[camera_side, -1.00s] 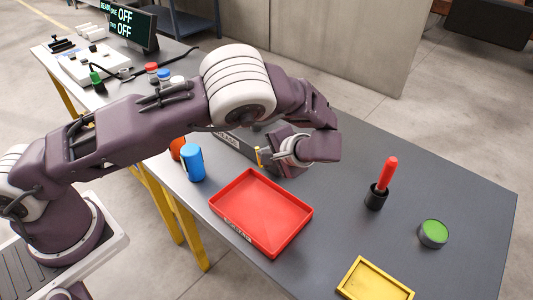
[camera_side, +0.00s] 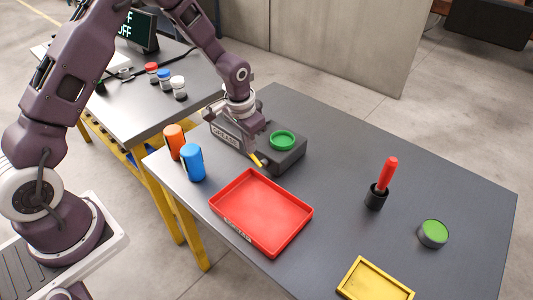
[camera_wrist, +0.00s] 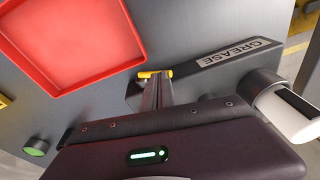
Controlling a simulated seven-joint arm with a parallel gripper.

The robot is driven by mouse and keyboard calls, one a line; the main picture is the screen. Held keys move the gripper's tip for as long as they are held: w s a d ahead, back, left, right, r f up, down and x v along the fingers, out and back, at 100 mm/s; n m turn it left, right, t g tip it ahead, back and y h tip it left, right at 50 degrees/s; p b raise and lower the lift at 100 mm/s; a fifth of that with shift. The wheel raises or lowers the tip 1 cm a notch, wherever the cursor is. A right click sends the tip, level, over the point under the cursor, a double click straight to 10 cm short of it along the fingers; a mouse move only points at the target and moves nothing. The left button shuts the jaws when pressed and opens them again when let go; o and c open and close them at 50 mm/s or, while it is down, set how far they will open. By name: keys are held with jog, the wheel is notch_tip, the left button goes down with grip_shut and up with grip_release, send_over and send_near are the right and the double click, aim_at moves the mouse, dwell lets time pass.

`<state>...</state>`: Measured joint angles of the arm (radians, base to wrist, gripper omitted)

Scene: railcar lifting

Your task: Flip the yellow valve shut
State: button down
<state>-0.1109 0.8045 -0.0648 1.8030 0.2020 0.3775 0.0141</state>
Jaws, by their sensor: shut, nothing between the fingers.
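The yellow valve handle (camera_side: 256,160) sticks out from the front of the dark grey box marked GREASE (camera_side: 226,136). In the wrist view the yellow handle (camera_wrist: 155,74) lies crosswise just beyond my fingertips. My gripper (camera_side: 247,148) points down at the front of the box, close to the handle. In the wrist view my gripper (camera_wrist: 160,80) is shut with nothing between the fingers. Whether the fingertips touch the handle I cannot tell. A green round piece (camera_side: 282,141) sits on top of the box.
A red tray (camera_side: 262,212) lies in front of the box. A blue cylinder (camera_side: 192,163) and an orange one (camera_side: 174,142) stand to the left. A red-handled tool in a black holder (camera_side: 376,196), a green-topped tin (camera_side: 433,234) and a yellow tray (camera_side: 374,281) are right.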

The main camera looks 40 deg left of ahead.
jog(key=shift+a+f+h, duration=0.4)
jog(key=shift+a+h, duration=0.25)
jog(key=shift+h, duration=0.25)
jog(key=shift+a+f, duration=0.25)
jog(key=shift+f, duration=0.1)
jog(key=shift+d, duration=0.1)
jog(key=shift+d+f, duration=0.3)
jog(key=shift+d, duration=0.35)
jog(key=shift+s+r, duration=0.1)
jog(key=shift+r, duration=0.2)
jog(key=v, duration=1.3)
jog(key=shift+a, duration=0.2)
